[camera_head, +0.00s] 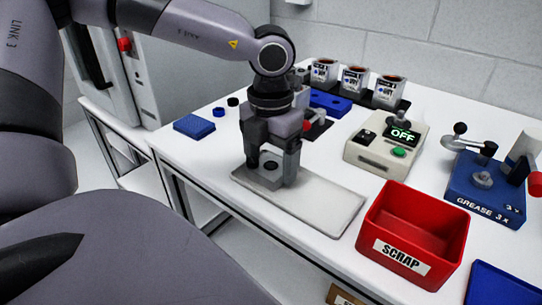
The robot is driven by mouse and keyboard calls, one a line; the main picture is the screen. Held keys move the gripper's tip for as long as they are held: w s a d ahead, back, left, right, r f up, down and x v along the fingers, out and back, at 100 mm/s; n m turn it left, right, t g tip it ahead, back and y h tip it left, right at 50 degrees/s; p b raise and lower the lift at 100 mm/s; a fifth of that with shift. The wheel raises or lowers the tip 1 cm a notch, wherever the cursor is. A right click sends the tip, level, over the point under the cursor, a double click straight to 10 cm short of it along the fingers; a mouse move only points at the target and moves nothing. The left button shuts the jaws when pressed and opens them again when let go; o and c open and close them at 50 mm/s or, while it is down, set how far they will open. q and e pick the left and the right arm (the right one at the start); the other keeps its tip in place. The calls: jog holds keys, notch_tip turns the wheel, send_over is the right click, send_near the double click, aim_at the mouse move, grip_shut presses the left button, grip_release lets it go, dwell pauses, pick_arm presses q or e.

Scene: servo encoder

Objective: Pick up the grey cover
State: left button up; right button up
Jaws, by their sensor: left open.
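My left gripper (272,160) points straight down over the left end of a pale grey mat (318,204) near the table's front edge. Its jaws are open, with one finger to each side of a small grey block with a dark round hole, which looks like the grey cover (266,178). The cover sits on the mat, and the fingers partly hide it. I cannot tell whether the fingers touch it. My right gripper is not in view.
A red SCRAP bin (421,225) stands right of the mat. Behind are a beige box reading OFF (372,160), a blue grease fixture (480,195) and several labelled cups (353,82). A blue pad (194,126) lies at the left.

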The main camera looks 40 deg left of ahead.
pick_arm(q)
jog(key=shift+f, duration=0.15)
jog(key=c, duration=0.9)
